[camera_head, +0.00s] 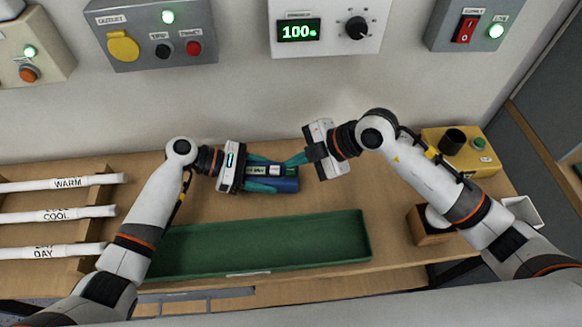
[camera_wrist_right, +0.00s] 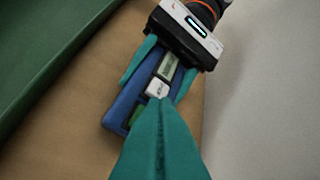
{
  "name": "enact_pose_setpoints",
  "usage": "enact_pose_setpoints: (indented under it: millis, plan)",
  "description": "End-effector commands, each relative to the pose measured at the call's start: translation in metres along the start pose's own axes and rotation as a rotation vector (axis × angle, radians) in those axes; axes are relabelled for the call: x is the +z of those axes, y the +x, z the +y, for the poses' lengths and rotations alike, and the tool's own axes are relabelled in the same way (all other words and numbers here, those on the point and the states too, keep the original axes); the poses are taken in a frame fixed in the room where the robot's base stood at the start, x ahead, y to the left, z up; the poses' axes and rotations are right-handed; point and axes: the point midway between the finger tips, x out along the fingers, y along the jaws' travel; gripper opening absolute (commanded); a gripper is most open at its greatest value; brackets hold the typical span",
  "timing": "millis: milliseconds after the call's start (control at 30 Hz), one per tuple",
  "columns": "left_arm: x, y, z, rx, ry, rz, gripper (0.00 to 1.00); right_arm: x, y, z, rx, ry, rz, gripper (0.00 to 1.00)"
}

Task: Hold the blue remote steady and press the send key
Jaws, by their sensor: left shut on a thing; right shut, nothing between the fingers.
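The blue remote (camera_head: 288,184) lies at the middle of the bench, behind the green tray. My left gripper (camera_head: 266,178) is shut on it from the left, with teal fingers along its two long sides. In the right wrist view the blue remote (camera_wrist_right: 122,112) shows a small display, a white key (camera_wrist_right: 157,88) and a green key (camera_wrist_right: 137,115). My right gripper (camera_head: 294,160) is shut and empty, its fingertips over the remote. In the right wrist view the right fingertips (camera_wrist_right: 160,102) overlap the face by the white key. I cannot tell if they touch it.
A long green tray (camera_head: 255,272) lies in front of the remote. A rack with white tubes (camera_head: 60,215) is at left. Wall panels, one reading 100% (camera_head: 325,27), line the back.

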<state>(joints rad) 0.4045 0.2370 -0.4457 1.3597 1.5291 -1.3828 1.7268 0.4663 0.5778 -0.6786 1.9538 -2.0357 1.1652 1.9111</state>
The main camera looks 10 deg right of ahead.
Motion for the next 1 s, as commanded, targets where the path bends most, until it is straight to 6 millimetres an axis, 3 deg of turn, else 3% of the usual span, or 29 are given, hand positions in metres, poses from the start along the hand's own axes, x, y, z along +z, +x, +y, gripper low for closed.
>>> enact_pose_setpoints:
  millis: [1000]
  plan:
    - [-0.0006,-0.0001,-0.0002,0.000,0.001,0.001,0.29,-0.0054,0.0078,0.0060,0.000,0.000,0.000,0.00]
